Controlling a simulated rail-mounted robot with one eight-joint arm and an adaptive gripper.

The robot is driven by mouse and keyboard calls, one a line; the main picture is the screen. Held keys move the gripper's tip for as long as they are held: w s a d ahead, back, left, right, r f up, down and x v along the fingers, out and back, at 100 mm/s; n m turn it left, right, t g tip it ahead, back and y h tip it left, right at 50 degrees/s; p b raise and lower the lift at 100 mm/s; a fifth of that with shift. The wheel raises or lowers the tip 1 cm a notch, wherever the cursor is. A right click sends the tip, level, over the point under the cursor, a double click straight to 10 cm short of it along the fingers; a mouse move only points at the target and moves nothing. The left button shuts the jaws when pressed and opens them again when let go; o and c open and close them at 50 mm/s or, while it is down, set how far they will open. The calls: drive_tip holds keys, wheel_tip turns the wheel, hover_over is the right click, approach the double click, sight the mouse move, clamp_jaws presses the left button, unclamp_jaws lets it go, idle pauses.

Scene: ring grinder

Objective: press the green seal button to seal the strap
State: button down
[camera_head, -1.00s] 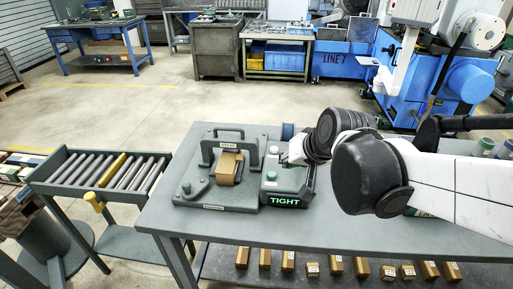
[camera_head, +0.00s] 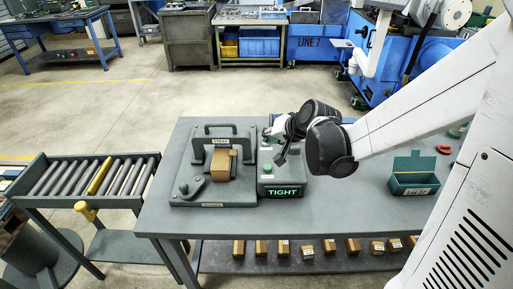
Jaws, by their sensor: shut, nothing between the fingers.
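The green seal button (camera_head: 266,168) sits on top of a grey control box whose front display (camera_head: 284,193) glows green with "TIGHT". My gripper (camera_head: 280,160) is shut and empty. It hangs over the back right part of the box, just right of and behind the green button, with a visible gap between them. My wrist hides part of the box top. The strap itself is too small to make out clearly.
A roller conveyor (camera_head: 44,200) stands left of the grey table (camera_head: 345,215). A green open bin (camera_head: 414,185) sits on the table at right. Several small cartons line the shelf below. The table's front middle is clear.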

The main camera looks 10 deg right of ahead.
sight(268, 167)
drive_tip(key=shift+f, duration=0.15)
wheel_tip(268, 167, down, 9)
drive_tip(key=b, duration=0.7)
drive_tip(key=shift+r, duration=0.2)
drive_tip(key=shift+f, duration=0.1)
idle(1.3)
drive_tip(key=shift+f+b, duration=0.3)
drive_tip(key=shift+b, duration=0.15)
drive_tip(key=shift+f+b, duration=0.5)
drive_tip(key=shift+f, duration=0.05)
idle(0.6)
drive_tip(key=shift+r, duration=0.15)
idle(0.5)
drive_tip(key=shift+r+p, duration=0.65)
drive_tip(key=shift+r, duration=0.2)
drive_tip(key=shift+r+p, duration=1.75)
drive_tip(key=shift+r, duration=0.75)
